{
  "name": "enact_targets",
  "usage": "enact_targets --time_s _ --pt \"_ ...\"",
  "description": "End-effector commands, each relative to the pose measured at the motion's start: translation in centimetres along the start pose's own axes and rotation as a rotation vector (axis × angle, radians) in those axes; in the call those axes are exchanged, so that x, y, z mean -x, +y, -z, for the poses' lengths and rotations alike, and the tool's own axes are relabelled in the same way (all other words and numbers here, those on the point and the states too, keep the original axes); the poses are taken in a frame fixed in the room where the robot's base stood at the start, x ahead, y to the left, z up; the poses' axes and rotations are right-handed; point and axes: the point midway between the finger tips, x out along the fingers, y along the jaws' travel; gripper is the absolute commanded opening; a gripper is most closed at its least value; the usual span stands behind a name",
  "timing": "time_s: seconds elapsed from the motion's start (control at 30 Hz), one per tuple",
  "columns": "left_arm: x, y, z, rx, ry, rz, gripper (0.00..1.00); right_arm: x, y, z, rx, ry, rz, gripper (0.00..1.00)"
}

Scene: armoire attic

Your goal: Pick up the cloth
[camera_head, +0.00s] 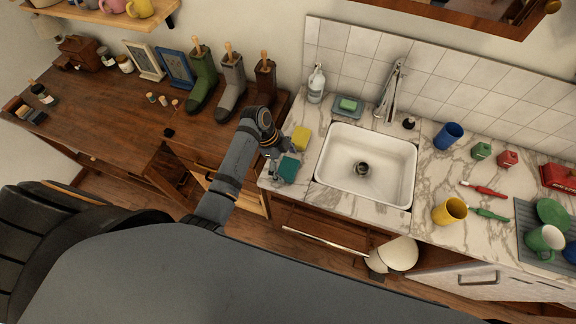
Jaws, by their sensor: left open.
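A small teal piece that looks like the cloth (289,168) lies on the marble counter, left of the sink near the front edge. My left gripper (272,165) reaches over the counter's left end, just beside the teal piece, with its fingers apart. Part of the fingers is small and dark, so I cannot tell whether they touch it. Nothing shows held between them. A yellow sponge (301,138) lies just behind the cloth. My right gripper is not in view.
The white sink (340,190) is right of the cloth. A soap bottle (316,84) and a soap dish (346,114) stand behind. Boots (203,80) stand on the wooden desk (90,130) to the left. Cups and brushes occupy the right counter.

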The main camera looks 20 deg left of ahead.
Motion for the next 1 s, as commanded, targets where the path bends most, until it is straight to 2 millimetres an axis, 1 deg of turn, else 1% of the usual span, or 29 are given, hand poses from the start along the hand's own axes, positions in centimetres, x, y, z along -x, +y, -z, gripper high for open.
enact_targets --time_s 0.1,0.27,0.37,0.6,0.63,0.87,1.0 --pt "-0.78 0.04 0.0 -0.001 0.0 0.0 1.0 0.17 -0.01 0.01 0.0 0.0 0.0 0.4" --pt "-0.85 0.02 -0.04 -0.001 -0.001 0.0 1.0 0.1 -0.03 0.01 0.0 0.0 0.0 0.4" --pt "-0.84 0.02 -0.05 -0.001 -0.001 0.001 0.89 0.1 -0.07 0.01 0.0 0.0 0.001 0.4" --pt "-0.81 0.01 -0.04 -0.001 -0.001 0.001 0.56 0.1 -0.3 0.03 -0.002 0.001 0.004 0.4" --pt "-0.81 0.01 -0.05 -0.001 -0.001 0.001 0.53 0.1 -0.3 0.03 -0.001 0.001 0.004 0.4" --pt "-0.72 -0.01 -0.01 0.0 -0.001 0.001 0.53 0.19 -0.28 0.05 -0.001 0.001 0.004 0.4" --pt "0.0 -0.21 0.29 0.003 -0.001 0.003 0.53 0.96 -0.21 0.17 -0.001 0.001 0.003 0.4"
